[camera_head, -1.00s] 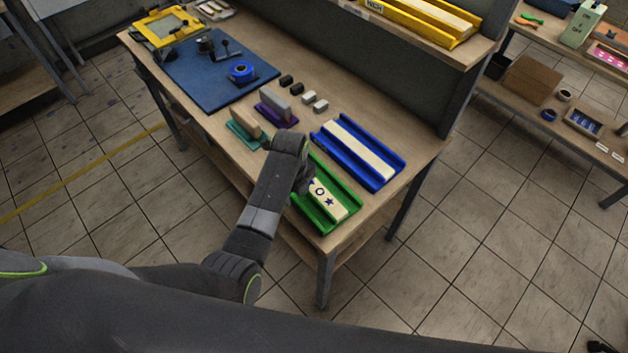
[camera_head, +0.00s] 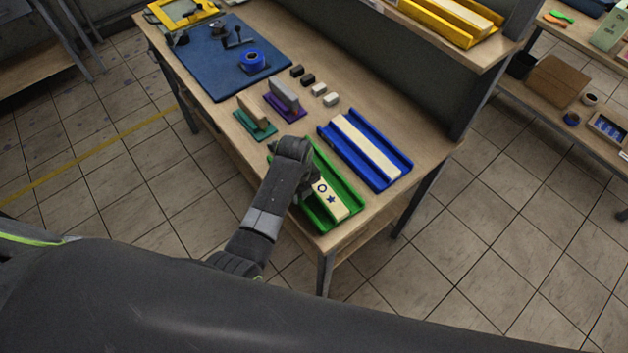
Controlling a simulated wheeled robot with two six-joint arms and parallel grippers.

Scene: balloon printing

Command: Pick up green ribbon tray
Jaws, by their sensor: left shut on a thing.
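The green ribbon tray (camera_head: 348,192) lies near the front right corner of the wooden workbench. It holds a cream strip (camera_head: 328,196) with dark blue printed shapes. My left gripper (camera_head: 309,188) is at the tray's left long side, with my forearm hiding the tray's left part. The fingers are mostly hidden, but the gripper is shut on the tray. I cannot see a clear gap between the tray and the bench. My right gripper is not in view.
A blue tray (camera_head: 399,162) with a cream strip lies just right of the green one. Teal (camera_head: 256,129) and purple (camera_head: 285,111) holders with blocks stand behind left. Several small blocks and a blue mat (camera_head: 215,70) lie farther back. A shelf with a yellow tray (camera_head: 437,27) overhangs the back.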

